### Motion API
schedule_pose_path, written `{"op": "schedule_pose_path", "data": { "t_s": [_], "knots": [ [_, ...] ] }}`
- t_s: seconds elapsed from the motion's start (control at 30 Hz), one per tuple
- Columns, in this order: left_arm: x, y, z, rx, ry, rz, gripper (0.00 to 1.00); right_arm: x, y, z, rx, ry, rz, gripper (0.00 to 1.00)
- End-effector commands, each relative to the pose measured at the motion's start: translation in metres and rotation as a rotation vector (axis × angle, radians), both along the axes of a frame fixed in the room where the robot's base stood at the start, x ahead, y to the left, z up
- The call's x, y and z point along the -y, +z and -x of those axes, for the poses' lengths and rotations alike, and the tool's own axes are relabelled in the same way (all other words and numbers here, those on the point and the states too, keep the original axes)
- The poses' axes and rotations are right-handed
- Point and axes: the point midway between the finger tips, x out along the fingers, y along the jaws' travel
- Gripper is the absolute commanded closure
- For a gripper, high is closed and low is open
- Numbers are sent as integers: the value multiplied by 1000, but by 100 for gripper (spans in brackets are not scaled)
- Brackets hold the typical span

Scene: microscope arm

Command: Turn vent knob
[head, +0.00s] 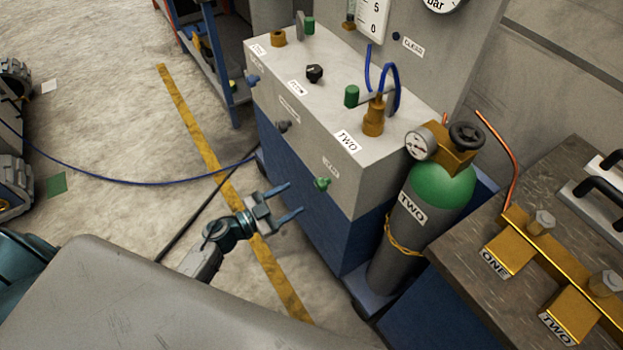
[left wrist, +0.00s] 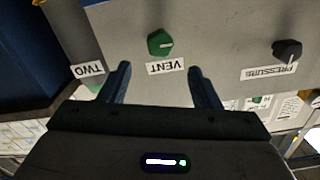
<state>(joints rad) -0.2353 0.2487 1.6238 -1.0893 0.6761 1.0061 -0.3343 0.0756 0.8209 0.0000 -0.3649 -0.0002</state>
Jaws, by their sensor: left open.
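The green vent knob (head: 322,184) sits on the front face of the grey cabinet (head: 290,90), just under a small white label. In the left wrist view the vent knob (left wrist: 160,42) has a pale pointer line, and its VENT label (left wrist: 166,68) appears upside down. My left gripper (head: 295,198) is open and empty, with its two fingers pointing at the cabinet front. The fingers are apart from the knob, which lies a little beyond the fingertips and between them in the left wrist view. My right gripper is not in view.
A dark pressure knob (left wrist: 287,50) is on the same face. A green-topped cylinder (head: 410,215) stands to the right of the cabinet. A workbench (head: 480,240) with brass blocks is further right. A blue hose (head: 130,183) runs across the floor. Floor left of the cabinet is mostly clear.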

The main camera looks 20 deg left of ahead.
Motion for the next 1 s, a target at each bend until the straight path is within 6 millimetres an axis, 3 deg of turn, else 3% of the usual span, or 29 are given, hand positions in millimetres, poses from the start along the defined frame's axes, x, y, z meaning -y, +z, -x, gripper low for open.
{"op": "schedule_pose_path", "data": {
  "t_s": [0.1, 0.5, 0.93, 1.0],
  "knots": [
    [13, 3, -16, 1, 3, 5, 43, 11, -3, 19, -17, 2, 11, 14],
    [54, 0, -70, -2, 5, 3, 43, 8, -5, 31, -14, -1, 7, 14],
    [60, -1, -78, -2, 4, 1, 43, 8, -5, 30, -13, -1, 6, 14],
    [60, -1, -78, -2, 4, 1, 55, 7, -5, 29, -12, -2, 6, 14]
  ]
}}
